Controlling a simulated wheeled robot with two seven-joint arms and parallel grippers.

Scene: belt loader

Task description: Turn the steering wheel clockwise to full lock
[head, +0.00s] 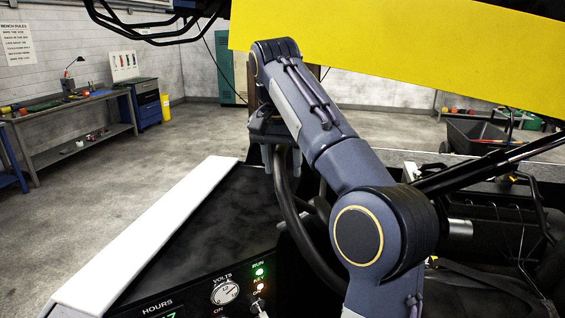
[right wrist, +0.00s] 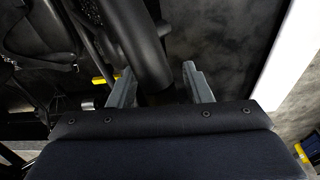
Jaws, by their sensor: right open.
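The steering wheel (head: 287,205) shows as a thick black curved rim, mostly hidden behind my right arm in the head view. My right gripper (head: 281,164) is at the upper left part of the rim, pointing down. In the right wrist view, the fingers of the gripper (right wrist: 158,76) are apart, and the black rim (right wrist: 138,42) runs between them, nearer the left finger. I cannot tell whether a finger touches it. My left gripper is not in view.
A dash panel with a voltmeter (head: 225,292) and lit lamps lies below left of the wheel. A white ledge (head: 150,235) borders it. A yellow panel (head: 400,55) hangs overhead. Workbenches (head: 75,120) are far left.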

